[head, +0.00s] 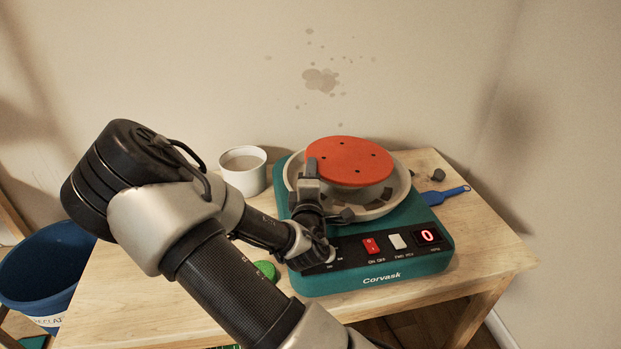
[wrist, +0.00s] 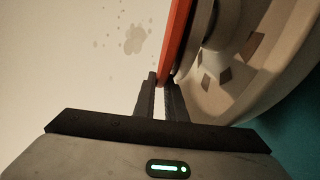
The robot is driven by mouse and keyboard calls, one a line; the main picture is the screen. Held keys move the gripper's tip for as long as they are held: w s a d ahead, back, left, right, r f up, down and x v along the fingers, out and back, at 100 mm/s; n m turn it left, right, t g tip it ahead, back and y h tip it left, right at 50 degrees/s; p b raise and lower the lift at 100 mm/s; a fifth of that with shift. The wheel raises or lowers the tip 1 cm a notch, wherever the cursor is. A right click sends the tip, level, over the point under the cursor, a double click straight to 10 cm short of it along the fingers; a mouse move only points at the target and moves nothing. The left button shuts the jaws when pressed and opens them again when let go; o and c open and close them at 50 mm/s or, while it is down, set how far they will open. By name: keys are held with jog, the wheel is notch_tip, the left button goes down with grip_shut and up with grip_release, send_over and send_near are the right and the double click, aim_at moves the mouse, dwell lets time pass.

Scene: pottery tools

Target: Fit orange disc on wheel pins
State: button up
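The orange disc (head: 348,160) is flat and round, with several small dark holes on its top. My gripper (head: 312,166) is at the disc's near left edge. In the wrist view, the fingers of my gripper (wrist: 163,82) are on either side of the rim of the disc (wrist: 174,45) and appear closed on it. The wheel pins are hidden.
A white cup (head: 243,170) stands left of the wheel. A green round thing (head: 265,270) lies on the wooden table (head: 150,290) by my arm. A blue tool (head: 446,195) lies right of the wheel. A blue bucket (head: 50,270) stands at the left. The wheel display reads 0.

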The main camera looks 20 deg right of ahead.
jog(key=shift+o, duration=0.3)
jog(key=v, duration=0.3)
jog(key=f+v, duration=0.1)
jog(key=v, duration=0.2)
jog(key=shift+s+f+p, duration=0.1)
jog(key=shift+f+p, duration=0.1)
jog(key=shift+p, duration=0.2)
jog(key=s+p, duration=0.1)
jog(key=p, duration=0.1)
jog(key=s+a+r+p, duration=0.1)
jog(key=s+p, duration=0.1)
jog(key=p, duration=0.1)
jog(key=s+a+p, duration=0.1)
jog(key=p, duration=0.1)
jog(key=shift+s+a+r+p, duration=0.2)
jog(key=shift+s+r+p, duration=0.05)
jog(key=shift+s+p, duration=0.05)
jog(key=p+v, duration=0.3)
jog(key=v, duration=0.2)
jog(key=shift+a+f+p, duration=0.1)
jog(key=shift+p, duration=0.25)
jog(key=shift+s+a+f, duration=0.1)
jog(key=shift+s+f, duration=0.05)
jog(key=shift+s, duration=0.3)
